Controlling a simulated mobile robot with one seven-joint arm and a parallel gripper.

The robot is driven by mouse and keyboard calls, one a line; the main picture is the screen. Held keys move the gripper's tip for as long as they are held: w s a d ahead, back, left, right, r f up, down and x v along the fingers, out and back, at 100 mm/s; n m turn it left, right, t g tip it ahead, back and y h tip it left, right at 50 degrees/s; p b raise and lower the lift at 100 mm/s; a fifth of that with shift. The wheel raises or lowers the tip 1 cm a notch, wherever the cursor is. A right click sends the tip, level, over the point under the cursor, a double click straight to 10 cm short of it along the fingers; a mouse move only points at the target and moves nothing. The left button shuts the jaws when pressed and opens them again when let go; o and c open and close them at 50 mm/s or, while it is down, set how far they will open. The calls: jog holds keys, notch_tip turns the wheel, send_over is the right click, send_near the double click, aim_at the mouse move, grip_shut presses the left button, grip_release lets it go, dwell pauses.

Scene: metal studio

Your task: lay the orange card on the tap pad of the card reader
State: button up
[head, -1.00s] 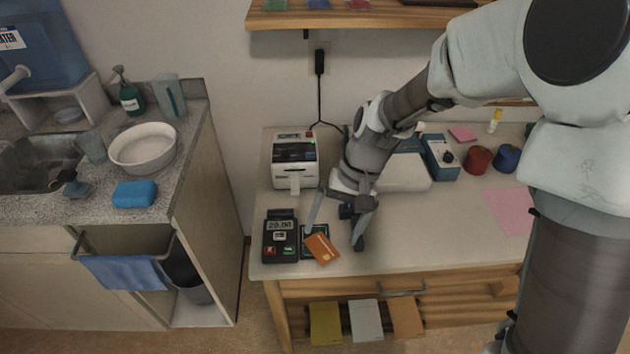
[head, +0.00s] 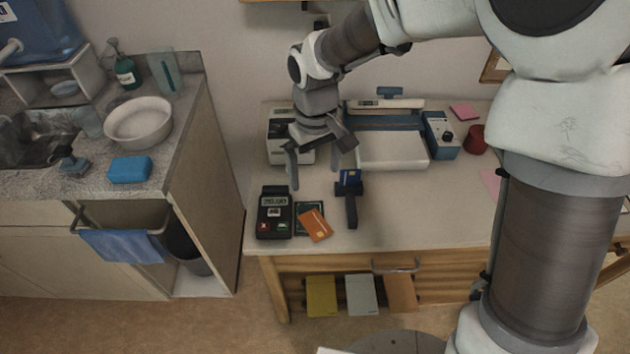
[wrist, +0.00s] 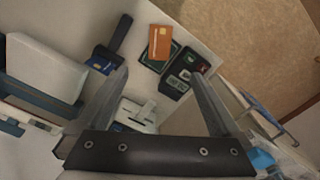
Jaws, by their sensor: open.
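The orange card (head: 315,226) lies turned at an angle on the dark tap pad (head: 303,206), covering much of it and overhanging its front and right edges. The pad sits just right of the black card reader (head: 274,214). In the wrist view the orange card (wrist: 159,42) shows over part of the pad (wrist: 146,58), beside the reader (wrist: 174,86). My gripper (head: 314,178) is open and empty, raised above and behind the card and pad. Its two spread fingers (wrist: 160,78) frame the wrist view, with nothing between them.
A dark stand with a blue card (head: 350,178) is right of the pad. A white printer (head: 283,150) is behind the reader, partly hidden by my gripper. A white scale-like device (head: 392,152) and a blue box (head: 441,136) stand at the back. The front right tabletop is clear.

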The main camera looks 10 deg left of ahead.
aim_at(308, 217)
notch_tip(308, 217, down, 17)
jog(key=shift+f+b, duration=0.1)
jog(key=shift+b, duration=1.05)
jog(key=c, duration=1.4)
jog(key=shift+o, duration=0.2)
jog(key=shift+w+a, duration=0.9)
jog(key=shift+w, duration=0.05)
jog(key=shift+w+a, duration=0.1)
jog(key=o, duration=1.4)
jog(key=shift+c, duration=0.2)
